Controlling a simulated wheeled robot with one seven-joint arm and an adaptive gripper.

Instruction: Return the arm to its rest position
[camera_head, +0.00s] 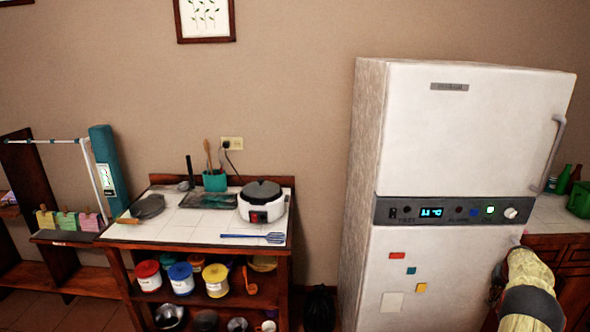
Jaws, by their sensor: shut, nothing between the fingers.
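A part of my arm, pale yellow with a dark band, shows at the bottom right. It stands in front of the right edge of the white fridge (455,130) and the dark wood cabinet (570,275). No fingertips can be made out, and my gripper is not in view. Nothing is seen held by the arm.
A tiled worktable (180,228) at the left holds a white cooker (262,202), a pan (148,206) and a blue spatula (255,237). Tubs and bowls fill its shelf. Green bottles (568,179) stand on the right counter. The space before the wall between table and fridge is narrow.

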